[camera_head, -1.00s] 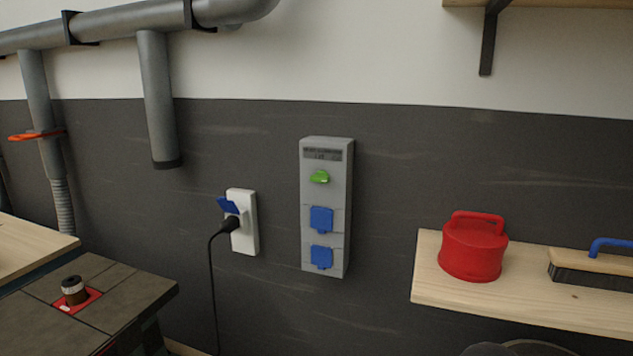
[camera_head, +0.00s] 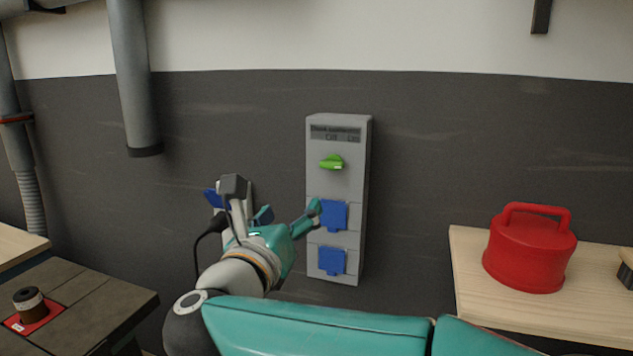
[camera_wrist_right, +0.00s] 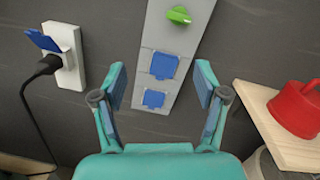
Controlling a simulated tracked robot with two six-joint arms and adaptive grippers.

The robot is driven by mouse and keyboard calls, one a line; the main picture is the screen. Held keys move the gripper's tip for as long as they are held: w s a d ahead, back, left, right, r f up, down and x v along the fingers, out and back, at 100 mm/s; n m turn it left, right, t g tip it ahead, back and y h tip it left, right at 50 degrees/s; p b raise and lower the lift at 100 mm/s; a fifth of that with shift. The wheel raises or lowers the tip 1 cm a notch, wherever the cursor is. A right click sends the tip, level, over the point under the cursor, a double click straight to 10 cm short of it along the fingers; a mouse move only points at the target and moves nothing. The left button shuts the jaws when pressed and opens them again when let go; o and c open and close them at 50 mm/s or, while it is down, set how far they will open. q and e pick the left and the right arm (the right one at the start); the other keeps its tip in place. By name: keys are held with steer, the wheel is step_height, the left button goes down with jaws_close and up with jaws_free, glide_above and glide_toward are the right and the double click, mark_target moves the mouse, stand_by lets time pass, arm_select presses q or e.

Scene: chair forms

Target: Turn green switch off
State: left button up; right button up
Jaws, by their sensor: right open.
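The green switch (camera_head: 332,162) is a small knob near the top of a grey box (camera_head: 347,264) on the dark wall. It points roughly sideways, below a label panel (camera_head: 335,134) whose small print is hard to read. My right gripper (camera_head: 290,215) is in front of the wall, left of and below the switch, at the level of the upper blue socket cover. In the right wrist view the gripper (camera_wrist_right: 160,82) is open and empty, its fingers apart on either side of the box's lower part. The green switch (camera_wrist_right: 178,15) shows there at the top, beyond the fingertips. My left gripper is not in view.
Two blue covers, upper (camera_head: 333,214) and lower (camera_head: 332,261), sit below the switch. A white socket (camera_wrist_right: 66,57) with a plugged black cable is to the left. A red canister (camera_head: 530,250) stands on a wooden shelf (camera_head: 475,290) at right. The wall above the switch is clear.

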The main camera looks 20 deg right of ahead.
step_height(320, 180, up, 3)
steer(key=s+m+g, duration=0.1)
steer(key=s+m, duration=0.1)
steer(key=m, duration=0.2)
steer(key=p, duration=0.5)
glide_toward(330, 167)
steer(key=shift+h, duration=0.4)
steer(key=x, duration=0.9)
steer(key=shift+w+d+f, duration=0.1)
steer(key=shift+w+f, duration=0.1)
steer(key=shift+w, duration=0.2)
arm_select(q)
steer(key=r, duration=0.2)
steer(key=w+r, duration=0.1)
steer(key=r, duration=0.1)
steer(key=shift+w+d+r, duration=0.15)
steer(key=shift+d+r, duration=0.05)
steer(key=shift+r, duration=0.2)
arm_select(e)
steer(key=c, duration=1.2)
steer(key=shift+o, duration=0.2)
